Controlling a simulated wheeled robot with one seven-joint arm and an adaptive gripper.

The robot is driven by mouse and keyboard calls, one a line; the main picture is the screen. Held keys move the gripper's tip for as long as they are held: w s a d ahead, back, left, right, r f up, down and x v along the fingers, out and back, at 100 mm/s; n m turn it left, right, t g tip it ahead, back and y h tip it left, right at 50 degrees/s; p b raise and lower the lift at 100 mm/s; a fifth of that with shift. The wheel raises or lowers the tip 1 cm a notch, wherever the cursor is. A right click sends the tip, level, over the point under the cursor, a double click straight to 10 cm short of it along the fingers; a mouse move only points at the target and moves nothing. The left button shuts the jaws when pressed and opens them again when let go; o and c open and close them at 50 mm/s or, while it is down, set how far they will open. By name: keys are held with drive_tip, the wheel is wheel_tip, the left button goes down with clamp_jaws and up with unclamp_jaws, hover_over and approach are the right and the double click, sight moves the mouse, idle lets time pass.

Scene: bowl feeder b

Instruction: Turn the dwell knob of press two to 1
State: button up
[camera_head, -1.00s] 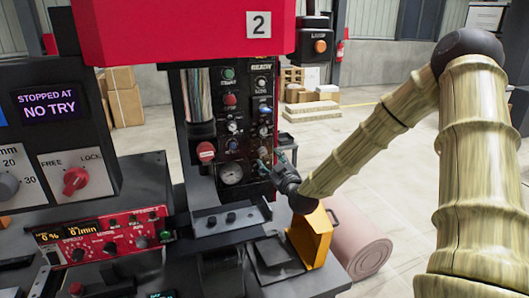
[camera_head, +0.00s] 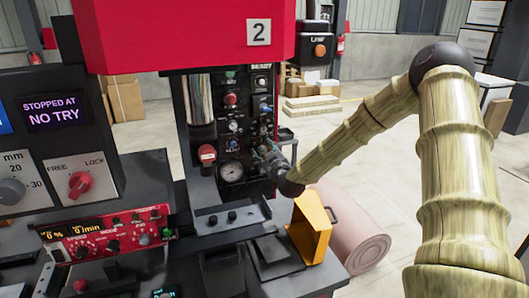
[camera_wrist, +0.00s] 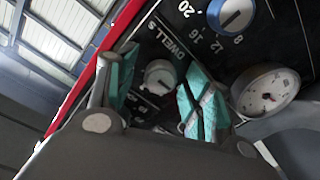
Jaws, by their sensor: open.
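Press two (camera_head: 185,35) is the red-headed machine marked 2, with a black control panel (camera_head: 236,105) under its head. In the wrist view the dwell knob (camera_wrist: 160,77) is a small round pale knob under the "DWELL S" lettering. My gripper (camera_wrist: 157,88) is open, its teal fingertips on either side of the dwell knob in the picture. I cannot tell whether they touch it, and the knob's pointer setting is not clear. In the head view my gripper (camera_head: 270,160) is at the panel's lower right and hides part of it.
Another knob (camera_wrist: 231,14) with a numbered scale and a round gauge (camera_wrist: 267,91) are close to my gripper.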

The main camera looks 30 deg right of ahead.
drive_tip(key=c, duration=1)
drive_tip(key=shift+f+b, duration=0.1)
drive_tip(key=shift+b, duration=0.25)
drive_tip(key=m+b, duration=0.2)
drive_tip(key=m, duration=0.1)
drive_tip(key=shift+f+b, duration=0.1)
drive_tip(key=shift+b, duration=0.25)
drive_tip(key=m+b, duration=0.4)
drive_tip(key=m, duration=0.1)
drive_tip(key=shift+m, duration=0.3)
drive_tip(key=shift+r, duration=0.2)
drive_tip(key=o, duration=1)
drive_tip(key=shift+d, duration=0.1)
